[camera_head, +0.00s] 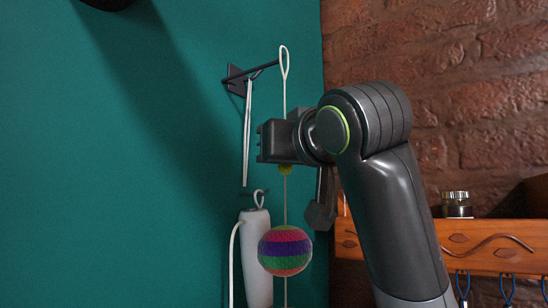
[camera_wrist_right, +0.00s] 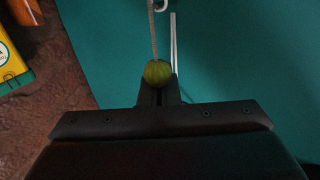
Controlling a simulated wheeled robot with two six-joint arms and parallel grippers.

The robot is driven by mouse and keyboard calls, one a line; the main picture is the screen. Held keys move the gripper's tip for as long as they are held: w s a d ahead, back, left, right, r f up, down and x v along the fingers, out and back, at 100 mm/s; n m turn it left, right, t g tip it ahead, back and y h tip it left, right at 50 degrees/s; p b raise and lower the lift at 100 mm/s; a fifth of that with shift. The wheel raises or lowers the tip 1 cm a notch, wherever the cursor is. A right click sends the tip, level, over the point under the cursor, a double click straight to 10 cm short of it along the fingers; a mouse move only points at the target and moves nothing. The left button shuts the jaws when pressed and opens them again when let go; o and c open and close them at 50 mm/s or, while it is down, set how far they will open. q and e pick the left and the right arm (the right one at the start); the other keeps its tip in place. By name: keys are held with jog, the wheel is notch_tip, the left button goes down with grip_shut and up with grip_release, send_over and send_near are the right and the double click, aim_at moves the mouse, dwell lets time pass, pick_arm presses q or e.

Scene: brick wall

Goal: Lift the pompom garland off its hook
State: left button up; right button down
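The pompom garland hangs on a pale cord with a white loop (camera_head: 284,63) at its top. A small yellow-green pompom (camera_head: 285,169) and a larger striped ball (camera_head: 285,251) are on it. The loop stands at the tip of the dark wall hook (camera_head: 238,80); I cannot tell whether the tip is still inside it. My right gripper (camera_head: 268,142) is at the cord just above the small pompom. In the right wrist view its fingers (camera_wrist_right: 158,97) look closed on the cord, with the pompom (camera_wrist_right: 157,73) at their tips. My left gripper is not in view.
A white strap (camera_head: 247,135) hangs beside the garland from the hook bracket. A grey-white cylinder (camera_head: 256,255) with a cord hangs below, behind the striped ball. At right, a wooden rack (camera_head: 500,261) with a small jar (camera_head: 457,204) is against the brick wall. The teal wall at left is clear.

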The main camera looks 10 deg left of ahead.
jog(key=shift+s+d+b, duration=0.15)
jog(key=shift+s+d, duration=0.1)
jog(key=shift+d, duration=0.3)
jog(key=shift+s+d+b, duration=0.15)
jog(key=shift+s+d, duration=0.05)
jog(key=shift+d, duration=0.3)
